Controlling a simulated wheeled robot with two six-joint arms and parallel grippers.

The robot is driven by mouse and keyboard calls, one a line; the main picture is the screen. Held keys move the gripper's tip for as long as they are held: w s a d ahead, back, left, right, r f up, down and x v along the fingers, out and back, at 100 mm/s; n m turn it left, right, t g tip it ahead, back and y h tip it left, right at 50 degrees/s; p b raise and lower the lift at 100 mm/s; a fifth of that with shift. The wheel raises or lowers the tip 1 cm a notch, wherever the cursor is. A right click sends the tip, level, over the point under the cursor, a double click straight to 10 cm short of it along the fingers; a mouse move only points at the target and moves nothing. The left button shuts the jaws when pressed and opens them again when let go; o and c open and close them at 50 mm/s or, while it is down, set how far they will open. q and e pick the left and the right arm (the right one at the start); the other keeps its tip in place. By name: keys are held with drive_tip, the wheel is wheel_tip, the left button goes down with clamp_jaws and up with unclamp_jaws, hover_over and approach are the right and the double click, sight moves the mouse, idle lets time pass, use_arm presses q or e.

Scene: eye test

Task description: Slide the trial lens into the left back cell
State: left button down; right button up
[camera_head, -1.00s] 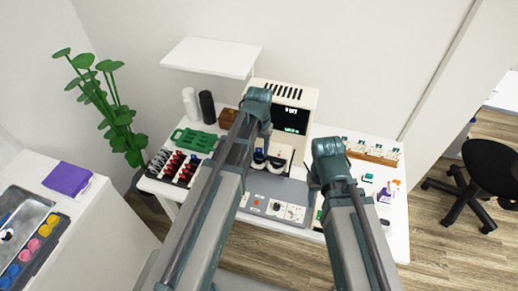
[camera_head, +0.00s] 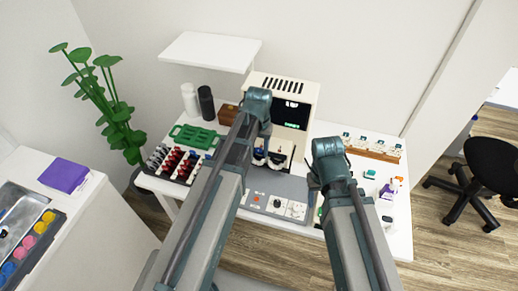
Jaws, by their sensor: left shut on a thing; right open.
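My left gripper (camera_head: 263,148) hangs from the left arm in front of the cream machine (camera_head: 267,85), close above dark rounded parts of a trial frame (camera_head: 275,162) at the machine's front. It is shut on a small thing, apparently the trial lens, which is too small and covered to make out. The left back cell cannot be told apart at this size. My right gripper (camera_head: 318,182) is to the right, over the front of the table, open; its fingers are mostly hidden behind its wrist. Nothing shows in it.
A grey control panel (camera_head: 268,199) lies in front of the machine. A lens rack with red and dark pieces (camera_head: 178,163) and a green tray (camera_head: 195,136) stand left. A wooden rack (camera_head: 372,150) and a purple bottle (camera_head: 389,188) stand right. A white shelf (camera_head: 210,50) overhangs behind.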

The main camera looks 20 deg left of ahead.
use_arm(q)
drive_tip(key=shift+c, duration=1.6)
unclamp_jaws()
drive_tip(key=shift+r, duration=0.15)
use_arm(e)
drive_tip(key=shift+r, duration=0.1)
use_arm(q)
wheel_tip(320, 180, up, 14)
drive_tip(key=p, duration=1.3)
drive_tip(key=shift+f+p, duration=0.2)
drive_tip(key=shift+p, duration=0.2)
use_arm(e)
wheel_tip(320, 180, up, 14)
drive_tip(key=shift+f, duration=0.25)
use_arm(q)
drive_tip(key=s+d+f+m+b, duration=0.1)
drive_tip(key=s+d+f+b, duration=0.3)
drive_tip(key=s, duration=0.3)
drive_tip(key=s+d+f+m+y+b, duration=0.1)
drive_tip(key=s+d+f+m+b, duration=0.1)
drive_tip(key=s+d, duration=0.4)
drive_tip(key=shift+s+d+f+b, duration=0.35)
drive_tip(key=shift+s+f+b, duration=0.3)
drive_tip(key=shift+f+b, duration=0.25)
use_arm(e)
wheel_tip(320, 180, down, 8)
drive_tip(key=shift+r, duration=0.15)
